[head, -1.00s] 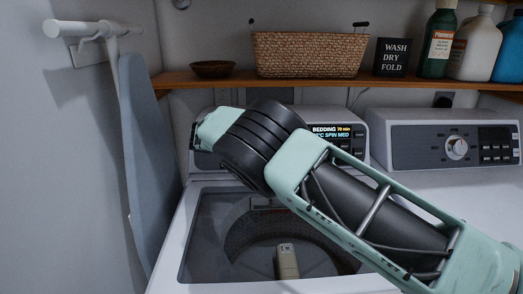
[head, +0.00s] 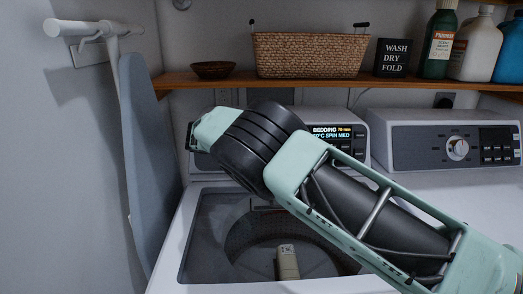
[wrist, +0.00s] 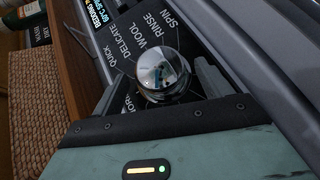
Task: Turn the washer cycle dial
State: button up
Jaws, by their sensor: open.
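The washer (head: 183,215) stands in the middle of the head view. The cycle dial is hidden behind my arm there. In the wrist view the dial (wrist: 164,68) is a shiny round knob, ringed by labels such as QUICK, DELICATE, WOOL, RINSE and SPIN. My gripper (wrist: 160,80) is open, with one finger on each side of the dial. I cannot tell whether either finger touches it.
The dryer (head: 400,147), with its own knob (head: 458,148), stands to the right. A wooden shelf (head: 215,80) above holds a wicker basket (head: 308,54), a bowl (head: 213,70), a sign and bottles. An ironing board (head: 150,160) hangs at the left.

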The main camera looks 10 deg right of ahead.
jog(key=b+v, duration=0.2)
jog(key=v, duration=0.8)
jog(key=shift+s+a+r, duration=0.15)
jog(key=shift+a+r, duration=0.05)
jog(key=shift+a, duration=0.15)
jog(key=s+d+f+g+y, duration=0.3)
jog(key=s+d+f+y, duration=0.15)
jog(key=s, duration=0.25)
jog(key=s+f+n+g+y, duration=0.1)
jog(key=s+y, duration=0.7)
jog(key=s, duration=3.1)
jog(key=shift+d+n+g, duration=0.3)
jog(key=shift+n+g, duration=0.3)
jog(key=shift+n, duration=0.6)
